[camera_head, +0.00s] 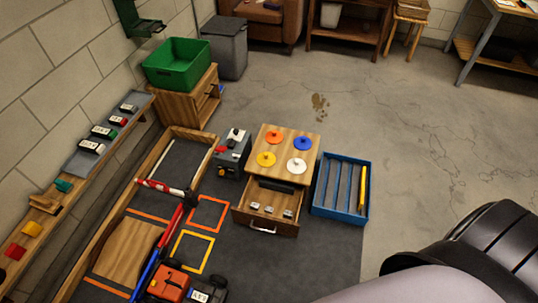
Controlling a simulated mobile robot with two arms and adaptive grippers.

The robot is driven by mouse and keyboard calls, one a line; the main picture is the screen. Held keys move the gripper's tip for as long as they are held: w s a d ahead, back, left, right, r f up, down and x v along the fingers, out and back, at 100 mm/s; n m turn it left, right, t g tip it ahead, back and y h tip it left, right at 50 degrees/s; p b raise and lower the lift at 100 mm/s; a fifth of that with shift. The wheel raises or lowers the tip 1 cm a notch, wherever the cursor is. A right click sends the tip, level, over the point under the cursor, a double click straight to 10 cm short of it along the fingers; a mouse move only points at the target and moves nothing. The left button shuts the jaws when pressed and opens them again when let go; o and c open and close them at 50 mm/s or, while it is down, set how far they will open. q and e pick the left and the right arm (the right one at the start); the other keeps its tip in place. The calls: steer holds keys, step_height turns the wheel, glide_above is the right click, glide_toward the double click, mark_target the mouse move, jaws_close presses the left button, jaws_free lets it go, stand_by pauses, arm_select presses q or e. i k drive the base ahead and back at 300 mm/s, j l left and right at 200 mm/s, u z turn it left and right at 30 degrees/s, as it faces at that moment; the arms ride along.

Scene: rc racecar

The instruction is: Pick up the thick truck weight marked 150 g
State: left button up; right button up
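I cannot read a 150 g marking anywhere, so I cannot tell which piece is the thick truck weight. Several small grey pieces (287,213) with pale faces lie in the open drawer (249,222) of a wooden cabinet. Several small blocks with white label faces, one with red (118,121), stand in a row on the grey rack (82,162) on the left wall shelf; their text is too small to read. Neither of my gripper's fingers shows. A large dark and grey part of mine fills the lower right.
Orange, blue, yellow and white discs lie on the cabinet top (281,148). A blue tray (319,205) stands to its right. An orange truck (168,283) and a striped barrier (166,189) are at the lower left. A green bin (178,72) stands behind. The floor (400,130) at right is open.

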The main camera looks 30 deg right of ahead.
mark_target(287, 214)
steer(key=z, duration=0.7)
